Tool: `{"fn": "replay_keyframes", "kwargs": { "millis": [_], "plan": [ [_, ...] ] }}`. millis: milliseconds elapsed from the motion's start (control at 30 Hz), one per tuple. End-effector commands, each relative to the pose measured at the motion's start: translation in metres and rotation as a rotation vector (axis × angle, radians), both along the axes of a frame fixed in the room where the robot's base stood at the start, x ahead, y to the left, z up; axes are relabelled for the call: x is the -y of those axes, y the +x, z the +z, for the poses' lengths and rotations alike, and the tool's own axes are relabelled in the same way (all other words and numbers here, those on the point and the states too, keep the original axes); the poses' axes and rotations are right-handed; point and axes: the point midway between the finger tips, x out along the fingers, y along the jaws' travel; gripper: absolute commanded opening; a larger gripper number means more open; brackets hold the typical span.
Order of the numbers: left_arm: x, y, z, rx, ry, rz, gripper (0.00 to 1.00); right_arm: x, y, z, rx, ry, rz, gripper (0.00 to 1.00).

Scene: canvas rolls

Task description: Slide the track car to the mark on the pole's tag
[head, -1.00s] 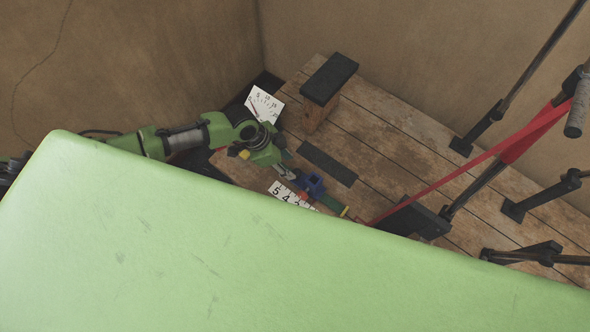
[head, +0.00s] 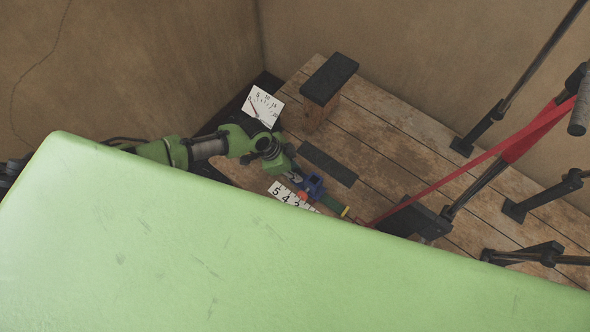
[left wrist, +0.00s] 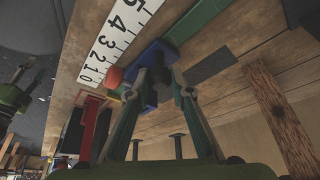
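The blue track car (head: 314,185), with an orange-red part at its side, sits on a green track (head: 333,203) beside a white numbered scale (head: 283,191). The car (left wrist: 158,52) and scale (left wrist: 117,40) also show in the left wrist view, the orange-red part near the low numbers. My left gripper (head: 297,178) is at the car; in the left wrist view its fingers (left wrist: 167,78) lie on either side of a blue part, contact unclear. My right gripper (left wrist: 29,74) appears small at the left of that view, fingers apart. I cannot make out a tag on a pole.
A green padded surface (head: 250,250) hides the near part of the plank table (head: 380,140). A black-topped wooden block (head: 328,78) and a white dial card (head: 262,106) stand behind. A red strap (head: 470,182) and dark poles (head: 480,128) crowd the right.

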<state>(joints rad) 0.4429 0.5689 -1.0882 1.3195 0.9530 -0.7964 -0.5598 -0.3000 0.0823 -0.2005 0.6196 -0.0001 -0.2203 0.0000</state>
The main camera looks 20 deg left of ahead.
Motion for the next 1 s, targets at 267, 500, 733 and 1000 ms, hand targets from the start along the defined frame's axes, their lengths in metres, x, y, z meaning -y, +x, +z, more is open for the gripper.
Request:
{"fn": "replay_keyframes", "kwargs": {
  "millis": [267,500,733,1000],
  "plan": [
    [-0.033,0.012,-0.006,0.002,0.006,0.006,0.00,0.000,0.000,-0.019,0.000,0.000,0.000,0.40],
    [-0.073,0.026,-0.004,0.001,0.004,0.003,0.00,-0.002,0.000,-0.038,0.000,0.002,-0.001,0.40],
    [-0.076,0.027,0.000,0.000,0.001,0.000,0.00,-0.005,0.000,-0.037,0.000,0.005,-0.003,0.40],
    [-0.075,0.027,0.000,-0.001,0.000,0.000,0.38,-0.005,0.000,-0.037,0.000,0.005,-0.003,0.40]
  ]
}}
